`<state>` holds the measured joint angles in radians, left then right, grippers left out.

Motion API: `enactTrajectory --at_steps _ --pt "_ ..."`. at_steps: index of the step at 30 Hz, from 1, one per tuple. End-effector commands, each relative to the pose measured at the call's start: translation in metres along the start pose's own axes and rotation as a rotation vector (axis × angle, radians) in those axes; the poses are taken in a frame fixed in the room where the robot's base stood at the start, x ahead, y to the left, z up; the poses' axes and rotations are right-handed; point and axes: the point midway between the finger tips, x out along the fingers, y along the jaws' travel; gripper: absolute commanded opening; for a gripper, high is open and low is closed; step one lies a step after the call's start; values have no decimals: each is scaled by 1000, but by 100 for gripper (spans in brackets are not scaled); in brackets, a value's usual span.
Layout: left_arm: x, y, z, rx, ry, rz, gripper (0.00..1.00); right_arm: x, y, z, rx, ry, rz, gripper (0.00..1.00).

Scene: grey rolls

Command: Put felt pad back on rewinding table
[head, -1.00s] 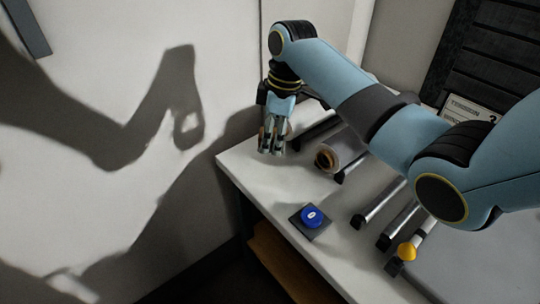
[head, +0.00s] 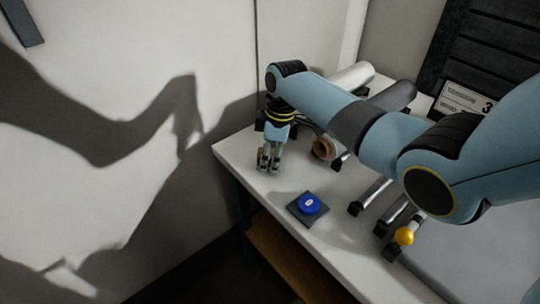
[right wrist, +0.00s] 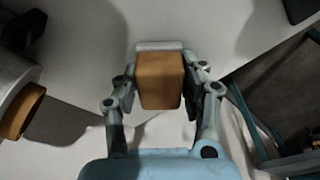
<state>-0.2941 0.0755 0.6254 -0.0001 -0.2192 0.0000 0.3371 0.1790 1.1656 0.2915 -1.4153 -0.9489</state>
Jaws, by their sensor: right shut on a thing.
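The felt pad shows in the right wrist view as a brown block (right wrist: 160,82) with a pale grey layer along its far end. My right gripper (right wrist: 158,95) is shut on it, one finger on each side. In the head view my right gripper (head: 268,163) points down at the far left corner of the white rewinding table (head: 236,152), and the pad is mostly hidden by the fingers. I cannot tell whether the pad touches the table top. My left gripper is not in view.
A blue button on a dark square base (head: 309,205) sits near the front edge. A roll with a brown core (head: 323,148) lies right of the gripper. Metal bars with black ends (head: 370,194) and a yellow knob (head: 403,236) are further right. A wooden shelf (head: 280,262) is below.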

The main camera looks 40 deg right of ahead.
Motion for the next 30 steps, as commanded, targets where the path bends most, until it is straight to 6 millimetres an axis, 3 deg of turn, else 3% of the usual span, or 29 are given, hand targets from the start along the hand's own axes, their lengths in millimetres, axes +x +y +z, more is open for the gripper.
enactTrajectory --at_steps 1,2,7,17,20,30 --pt "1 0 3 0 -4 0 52 2 0 0 0 0 0 7" --pt "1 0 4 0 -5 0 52 2 0 0 0 0 0 45" --pt "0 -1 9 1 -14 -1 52 2 0 0 0 0 0 66" --pt "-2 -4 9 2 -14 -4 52 -4 0 0 0 0 1 66" --pt "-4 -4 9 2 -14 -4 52 -18 1 0 0 1 3 66" --pt "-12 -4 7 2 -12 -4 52 -92 1 0 -1 1 4 66"
